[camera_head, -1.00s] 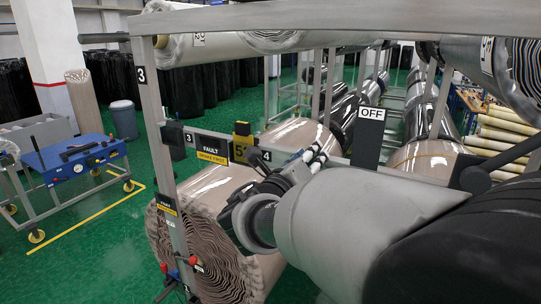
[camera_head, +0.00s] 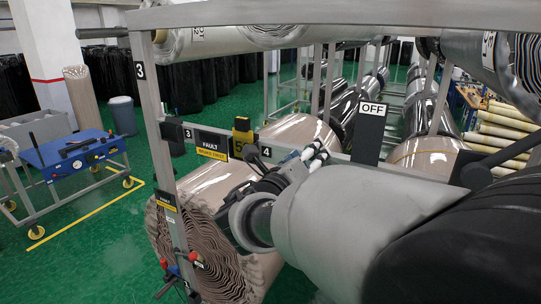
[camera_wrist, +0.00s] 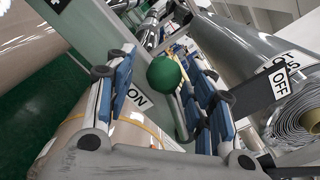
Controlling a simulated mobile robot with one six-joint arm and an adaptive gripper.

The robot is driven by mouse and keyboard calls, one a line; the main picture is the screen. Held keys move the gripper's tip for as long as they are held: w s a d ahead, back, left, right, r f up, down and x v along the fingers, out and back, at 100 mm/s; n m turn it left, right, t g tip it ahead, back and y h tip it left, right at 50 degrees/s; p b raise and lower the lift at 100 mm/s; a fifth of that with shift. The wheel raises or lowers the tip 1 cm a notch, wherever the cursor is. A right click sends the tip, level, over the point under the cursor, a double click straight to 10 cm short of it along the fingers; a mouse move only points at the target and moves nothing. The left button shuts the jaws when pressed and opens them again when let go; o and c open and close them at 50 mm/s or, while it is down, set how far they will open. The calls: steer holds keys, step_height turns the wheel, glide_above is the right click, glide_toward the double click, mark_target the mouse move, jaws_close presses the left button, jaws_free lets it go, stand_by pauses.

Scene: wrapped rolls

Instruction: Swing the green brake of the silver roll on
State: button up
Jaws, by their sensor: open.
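In the wrist view, the green ball knob (camera_wrist: 166,73) of the brake sits in the gap between the two fingers of my gripper (camera_wrist: 163,85). The fingers are apart, and I cannot tell whether either touches the knob. An ON label (camera_wrist: 136,98) shows behind the left finger, and an OFF plate (camera_wrist: 279,84) stands at the right. The silver roll (camera_wrist: 236,48) runs along the upper right, its spiral end near the right edge. In the head view my gripper (camera_head: 313,156) is at the frame's crossbar, and the knob is hidden there.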

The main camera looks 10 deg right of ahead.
steer(key=v, duration=1.1)
steer(key=shift+s+a, duration=0.15)
steer(key=shift+s, duration=0.1)
steer(key=shift+f, duration=0.1)
steer(key=s+d+f+m+g+y+b, duration=0.1)
steer(key=s+d+f+m+g+b, duration=0.2)
steer(key=s+d+f+m+b, duration=0.4)
steer(key=s+d+f+m+g+b, duration=0.25)
steer(key=f+m+g, duration=0.2)
steer(key=f, duration=0.45)
steer(key=s+d+f+m+g+y+b, duration=0.1)
steer(key=s+d+f+m+g+b, duration=0.1)
steer(key=s+d+f+m+b, duration=0.45)
steer(key=s+a+f+m+y+b, duration=0.3)
steer(key=a+f+m+y+b, duration=0.1)
steer(key=f+m, duration=0.5)
steer(key=s+a+f+m+y+b, duration=0.4)
steer(key=a+f+m+b, duration=0.2)
steer(key=f+m, duration=0.3)
steer(key=shift+s+a+f+m+y, duration=0.2)
steer(key=shift+a+f+m+y, duration=0.15)
steer(key=shift+a+f, duration=0.45)
